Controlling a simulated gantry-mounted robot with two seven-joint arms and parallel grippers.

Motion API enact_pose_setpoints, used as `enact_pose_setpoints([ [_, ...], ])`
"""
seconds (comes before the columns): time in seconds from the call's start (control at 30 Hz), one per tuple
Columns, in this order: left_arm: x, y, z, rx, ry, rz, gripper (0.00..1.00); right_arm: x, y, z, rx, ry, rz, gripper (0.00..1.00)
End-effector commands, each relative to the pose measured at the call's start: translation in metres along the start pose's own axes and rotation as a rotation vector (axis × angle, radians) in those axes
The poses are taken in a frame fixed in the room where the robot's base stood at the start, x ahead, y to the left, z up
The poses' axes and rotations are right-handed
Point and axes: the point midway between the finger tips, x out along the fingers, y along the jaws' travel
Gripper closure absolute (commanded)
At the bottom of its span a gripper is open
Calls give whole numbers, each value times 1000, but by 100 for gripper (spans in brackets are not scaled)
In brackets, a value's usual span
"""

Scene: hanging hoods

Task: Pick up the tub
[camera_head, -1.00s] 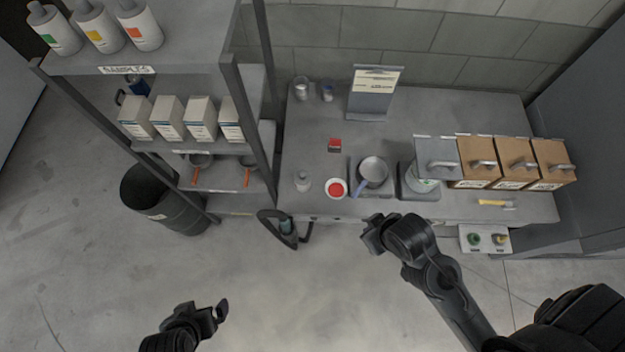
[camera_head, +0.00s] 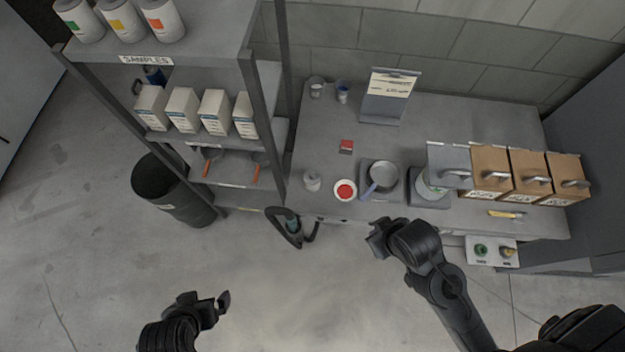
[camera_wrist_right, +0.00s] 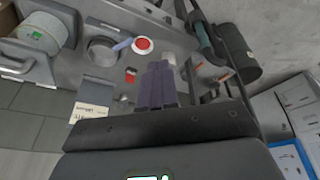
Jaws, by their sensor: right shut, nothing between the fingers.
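Two things could be the tub. A small round white tub with a red top (camera_head: 345,190) stands near the bench's front edge, left of a grey pan; it also shows in the right wrist view (camera_wrist_right: 143,45). A larger white tub with a green label (camera_head: 424,187) stands right of the pan, partly hidden under a grey hood; it shows in the wrist view (camera_wrist_right: 40,35). My right gripper (camera_head: 376,238) is shut and empty, in front of the bench and apart from both tubs. My left gripper (camera_head: 214,304) is open and empty over the floor.
The pan (camera_head: 384,176) has a blue handle. Brown hoods with handles (camera_head: 491,170) hang at the right. A red box (camera_head: 346,146), a sign (camera_head: 389,97) and small containers stand on the bench (camera_head: 325,135). A shelf rack (camera_head: 190,60) and black bin (camera_head: 170,195) are left.

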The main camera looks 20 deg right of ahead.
Motion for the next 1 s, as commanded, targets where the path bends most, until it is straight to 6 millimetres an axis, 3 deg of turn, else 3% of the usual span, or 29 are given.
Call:
enact_pose_setpoints([
  [0.2, 0, 0, 0, 3, -1, -2, 0, 0, 0, 0, 1, 0, 0, 100],
  [0.83, 0, -3, 1, 12, -3, -10, 0, 0, -2, -1, 11, 1, -8, 4],
  [1.0, 0, -2, 1, 9, -2, -7, 0, 0, -2, -1, 10, 1, -8, 0],
])
